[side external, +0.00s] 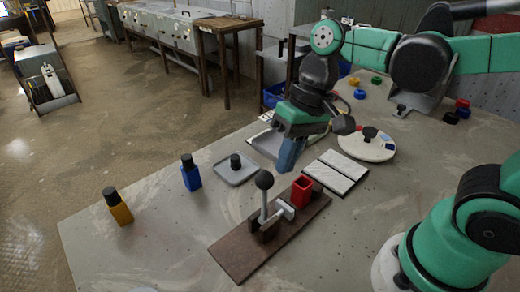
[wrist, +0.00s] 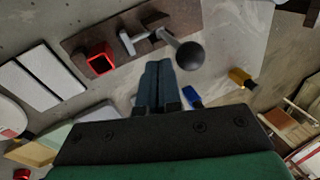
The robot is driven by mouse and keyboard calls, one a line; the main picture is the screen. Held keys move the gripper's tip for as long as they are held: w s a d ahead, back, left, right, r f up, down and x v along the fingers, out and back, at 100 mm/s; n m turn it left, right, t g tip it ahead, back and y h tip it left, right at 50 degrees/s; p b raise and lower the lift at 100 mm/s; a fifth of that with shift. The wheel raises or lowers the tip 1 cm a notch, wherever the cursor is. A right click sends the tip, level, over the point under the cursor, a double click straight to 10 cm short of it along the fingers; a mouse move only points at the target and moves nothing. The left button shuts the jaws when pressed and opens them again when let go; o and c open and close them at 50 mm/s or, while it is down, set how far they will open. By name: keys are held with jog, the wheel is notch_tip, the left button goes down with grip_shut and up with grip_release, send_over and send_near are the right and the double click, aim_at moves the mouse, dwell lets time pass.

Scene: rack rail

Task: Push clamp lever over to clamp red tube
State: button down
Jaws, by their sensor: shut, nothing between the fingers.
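The clamp lever (side external: 264,195) stands roughly upright on a dark wooden base (side external: 240,258), with a black ball at its top. In the wrist view the lever's ball (wrist: 190,55) is just right of the fingertips. The red tube (side external: 302,189) is a square, open-topped piece at the base's far right end; it also shows in the wrist view (wrist: 99,60). A light clamp bar (side external: 285,210) lies between lever and tube. My gripper (side external: 287,165) is shut and empty, pointing down behind the lever. Its fingers (wrist: 158,72) appear apart from the ball.
A grey tray (side external: 236,176) holding a black-topped item is left of my gripper. Blue (side external: 191,173) and yellow (side external: 117,207) bottles stand further left. White panels (side external: 336,172) and a round white plate (side external: 367,150) lie to the right. The table front is mostly clear.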

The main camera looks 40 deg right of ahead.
aim_at(271, 174)
jog(key=shift+a, duration=0.25)
jog(key=shift+a, duration=0.1)
jog(key=shift+a+r+h, duration=0.2)
jog(key=shift+a+h, duration=0.8)
jog(key=shift+a, duration=0.15)
jog(key=a+f+h, duration=0.2)
jog(key=a+f, duration=0.2)
jog(key=a, duration=0.6)
jog(key=shift+h, duration=0.3)
jog(key=shift+a+f, duration=0.1)
jog(key=shift+a, duration=0.05)
